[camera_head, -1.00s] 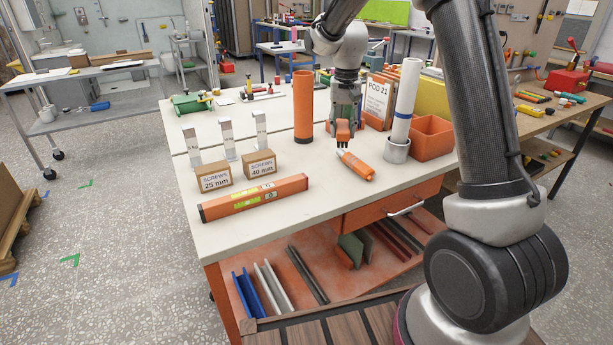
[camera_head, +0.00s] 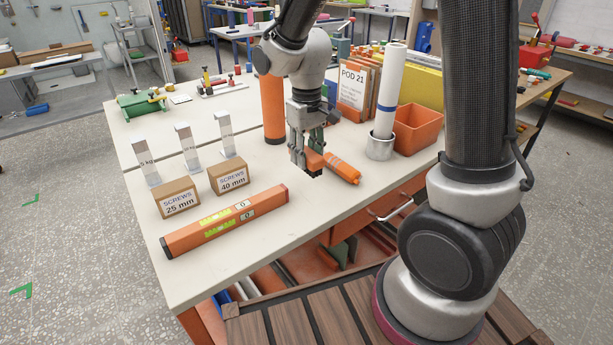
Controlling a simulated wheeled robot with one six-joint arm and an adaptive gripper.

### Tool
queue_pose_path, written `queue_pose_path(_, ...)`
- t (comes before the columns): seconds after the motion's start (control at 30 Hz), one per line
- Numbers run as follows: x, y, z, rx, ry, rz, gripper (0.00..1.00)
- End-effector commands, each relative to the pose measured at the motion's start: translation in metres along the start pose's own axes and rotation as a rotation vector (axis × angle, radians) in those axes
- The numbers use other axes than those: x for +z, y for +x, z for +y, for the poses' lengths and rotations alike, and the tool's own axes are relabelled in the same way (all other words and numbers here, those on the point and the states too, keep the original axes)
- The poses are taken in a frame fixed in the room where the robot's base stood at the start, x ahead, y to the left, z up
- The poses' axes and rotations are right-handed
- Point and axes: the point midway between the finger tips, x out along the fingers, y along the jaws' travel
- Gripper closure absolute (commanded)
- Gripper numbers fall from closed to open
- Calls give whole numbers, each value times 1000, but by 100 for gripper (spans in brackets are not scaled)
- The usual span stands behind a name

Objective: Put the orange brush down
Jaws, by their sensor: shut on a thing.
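My gripper (camera_head: 306,156) points down over the white worktop and is shut on the orange brush (camera_head: 314,161). Only a small orange part of the brush shows between and below the fingers, with a dark lower part. It is very low over the worktop (camera_head: 262,170). I cannot tell whether it touches. The fingers partly hide the brush.
A tall orange tube (camera_head: 273,112) stands close behind my gripper. A metal cup (camera_head: 379,148) with a white roll and an orange bin (camera_head: 418,130) stand right. Screw boxes (camera_head: 229,177) and an orange level (camera_head: 225,222) are left and in front. Some bare worktop lies between them.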

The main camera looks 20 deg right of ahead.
Motion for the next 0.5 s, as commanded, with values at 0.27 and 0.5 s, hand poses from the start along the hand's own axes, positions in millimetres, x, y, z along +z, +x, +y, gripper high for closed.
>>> queue_pose_path(0.27, 0, 36, 0, 0, 2, -3, 94)
queue_pose_path(0.5, -1, 58, 0, 0, 3, 1, 94)
